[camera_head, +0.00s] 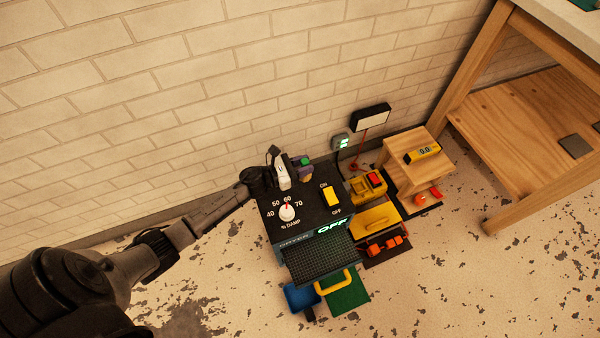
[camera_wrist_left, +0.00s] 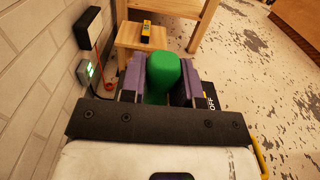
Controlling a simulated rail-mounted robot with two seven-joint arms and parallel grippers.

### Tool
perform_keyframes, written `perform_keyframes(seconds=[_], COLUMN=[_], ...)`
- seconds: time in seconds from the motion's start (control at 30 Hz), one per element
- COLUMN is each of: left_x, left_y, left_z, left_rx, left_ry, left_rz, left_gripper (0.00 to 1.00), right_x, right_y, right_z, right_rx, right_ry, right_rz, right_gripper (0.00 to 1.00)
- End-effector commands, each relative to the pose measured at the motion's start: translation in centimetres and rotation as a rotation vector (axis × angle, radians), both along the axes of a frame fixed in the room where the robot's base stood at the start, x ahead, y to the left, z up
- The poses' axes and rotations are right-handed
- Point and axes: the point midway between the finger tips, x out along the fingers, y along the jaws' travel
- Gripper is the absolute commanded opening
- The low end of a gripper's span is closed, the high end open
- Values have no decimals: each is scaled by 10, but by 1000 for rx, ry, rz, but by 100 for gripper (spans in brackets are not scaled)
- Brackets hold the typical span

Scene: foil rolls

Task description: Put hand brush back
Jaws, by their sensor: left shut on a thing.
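My left gripper (camera_head: 304,169) is above the back edge of the black dryer box, near the brick wall. Its purple fingers (camera_wrist_left: 160,80) are shut on a green rounded thing, which I take to be the hand brush (camera_wrist_left: 164,72). Only its green end shows between the fingers; bristles are hidden. In the head view the brush is a small green patch (camera_head: 305,160) at the fingertips. My right gripper is in neither view.
The dryer box (camera_head: 300,225) has a dial, a yellow switch and a lit OFF sign. A green mat (camera_head: 348,293) and a blue item (camera_head: 302,298) lie in front. Floor ahead is clear.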

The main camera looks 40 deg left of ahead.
Motion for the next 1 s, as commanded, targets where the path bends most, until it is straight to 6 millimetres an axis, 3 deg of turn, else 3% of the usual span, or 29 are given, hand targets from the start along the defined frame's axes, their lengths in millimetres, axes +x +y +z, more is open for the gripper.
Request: perform_keyframes(seconds=[0.23,0.43,0.7,1.0], left_x=[5,5,5,5], left_y=[21,22,22,22], left_z=[-13,-21,-54,-53], left_rx=[0,0,-1,0], left_ry=[-1,-1,0,-1], left_rz=[-1,0,0,0], left_gripper=[6,6,6,6], right_x=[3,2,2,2], right_y=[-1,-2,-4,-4], right_z=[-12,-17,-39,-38], right_rx=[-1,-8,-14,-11], right_ry=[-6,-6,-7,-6], right_rz=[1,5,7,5], right_gripper=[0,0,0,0])
